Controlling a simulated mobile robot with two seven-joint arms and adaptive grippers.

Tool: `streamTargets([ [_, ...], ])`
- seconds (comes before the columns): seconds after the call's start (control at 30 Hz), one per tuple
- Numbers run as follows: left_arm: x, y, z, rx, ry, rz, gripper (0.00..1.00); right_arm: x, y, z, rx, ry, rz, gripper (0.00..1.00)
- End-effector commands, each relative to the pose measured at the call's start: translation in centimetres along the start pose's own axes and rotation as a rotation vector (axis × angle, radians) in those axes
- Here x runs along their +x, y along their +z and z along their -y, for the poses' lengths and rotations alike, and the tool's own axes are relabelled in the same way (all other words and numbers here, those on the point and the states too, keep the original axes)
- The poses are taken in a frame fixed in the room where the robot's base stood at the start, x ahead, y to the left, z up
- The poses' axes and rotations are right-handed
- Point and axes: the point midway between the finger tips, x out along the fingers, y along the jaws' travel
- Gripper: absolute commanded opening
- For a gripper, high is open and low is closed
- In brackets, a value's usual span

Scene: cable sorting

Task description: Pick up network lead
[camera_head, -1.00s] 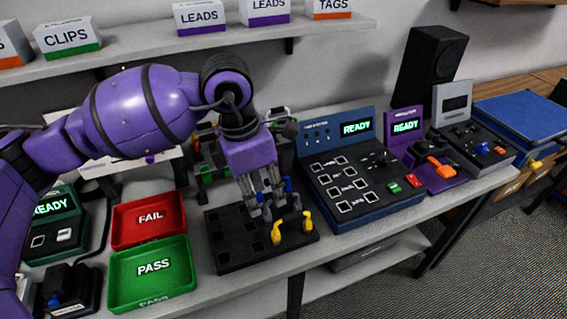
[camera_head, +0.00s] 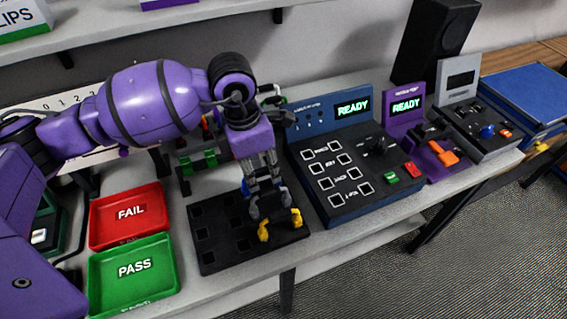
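A black rack (camera_head: 205,228) with square sockets stands on the bench in the head view. A yellow lead (camera_head: 264,232) with two upright ends is at its front right. Blue parts of another lead (camera_head: 285,195) show just behind it, mostly hidden by my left gripper. I cannot tell which is the network lead. My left gripper (camera_head: 270,205) points down over the rack's right half, at the blue parts and just behind the yellow lead. Its fingertips look apart. I cannot see anything clearly held between them. My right gripper is not in view.
A red FAIL tray (camera_head: 128,234) and a green PASS tray (camera_head: 120,283) stand left of the rack. A blue tester (camera_head: 325,216) with a READY screen is close on the right, with a purple tester (camera_head: 404,106) beyond. Green-and-black fixtures (camera_head: 198,160) stand behind.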

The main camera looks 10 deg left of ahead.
Motion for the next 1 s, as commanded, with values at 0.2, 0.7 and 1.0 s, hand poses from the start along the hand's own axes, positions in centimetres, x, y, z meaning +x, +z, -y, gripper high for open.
streamTargets([
  [0.2, 1.05, -0.08, 0.11, 0.001, -0.003, -0.001, 0.36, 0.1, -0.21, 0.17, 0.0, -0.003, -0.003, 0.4],
  [0.7, 1.01, -0.1, 0.09, 0.0, -0.003, -0.002, 0.0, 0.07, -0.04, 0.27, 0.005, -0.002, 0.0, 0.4],
  [1.0, 0.29, 0.02, 0.01, 0.0, -0.001, 0.0, 0.0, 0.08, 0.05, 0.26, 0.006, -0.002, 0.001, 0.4],
])
